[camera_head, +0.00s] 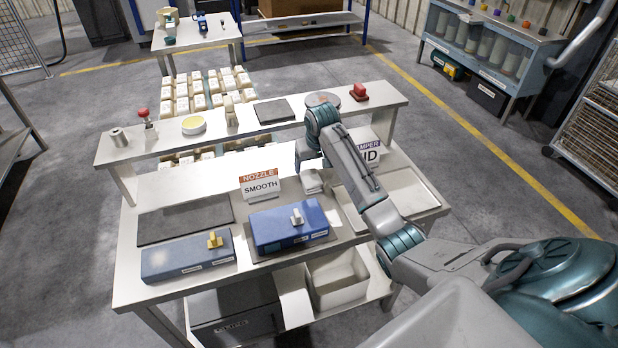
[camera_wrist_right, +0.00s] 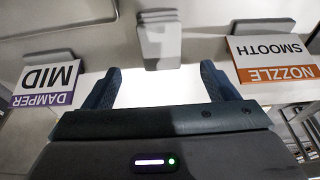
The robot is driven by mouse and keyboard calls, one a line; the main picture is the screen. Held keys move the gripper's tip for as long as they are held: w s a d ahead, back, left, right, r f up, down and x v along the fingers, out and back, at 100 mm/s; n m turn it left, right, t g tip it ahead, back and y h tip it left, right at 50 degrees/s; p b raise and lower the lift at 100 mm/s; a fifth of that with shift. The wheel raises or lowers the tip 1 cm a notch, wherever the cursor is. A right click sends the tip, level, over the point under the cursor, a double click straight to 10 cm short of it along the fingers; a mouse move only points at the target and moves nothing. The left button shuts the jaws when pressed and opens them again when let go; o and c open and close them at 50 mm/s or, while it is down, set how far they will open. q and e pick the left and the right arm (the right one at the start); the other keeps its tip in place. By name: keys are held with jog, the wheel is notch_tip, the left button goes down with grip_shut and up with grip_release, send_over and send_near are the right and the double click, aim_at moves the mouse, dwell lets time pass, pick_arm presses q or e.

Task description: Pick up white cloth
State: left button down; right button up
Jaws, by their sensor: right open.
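The white cloth (camera_head: 312,183) is a small folded stack lying on the workbench, between the two signs. It also shows in the right wrist view as a pale folded piece (camera_wrist_right: 160,42) at the top middle. My right gripper (camera_head: 306,158) is over the bench just behind the cloth in the head view. Its two dark fingers (camera_wrist_right: 158,88) are spread apart with nothing between them, and the cloth lies beyond the fingertips. The wrist partly hides the gripper in the head view. My left gripper is in neither view.
The "NOZZLE SMOOTH" sign (camera_head: 261,186) and the "DAMPER MID" sign (camera_wrist_right: 45,85) stand on either side of the cloth. A blue box (camera_head: 275,228) lies in front. A raised shelf (camera_head: 230,131) with small items runs behind. A shallow tray (camera_head: 422,199) is at the right.

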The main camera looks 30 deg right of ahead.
aim_at(311, 178)
jog(key=shift+w+f, duration=0.1)
jog(key=shift+f, duration=0.65)
jog(key=shift+w+f, duration=0.2)
jog(key=shift+f, duration=0.1)
jog(key=p+x, duration=0.2)
jog(key=x, duration=0.1)
jog(key=shift+f, duration=0.25)
jog(key=shift+w+f, duration=0.15)
jog(key=shift+f, duration=0.45)
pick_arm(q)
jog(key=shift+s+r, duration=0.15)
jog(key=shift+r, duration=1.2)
pick_arm(e)
jog(key=shift+f, duration=0.1)
pick_arm(q)
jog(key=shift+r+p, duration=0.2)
jog(key=shift+p, duration=0.2)
pick_arm(e)
jog(key=shift+f, duration=0.25)
jog(key=c, duration=1.1)
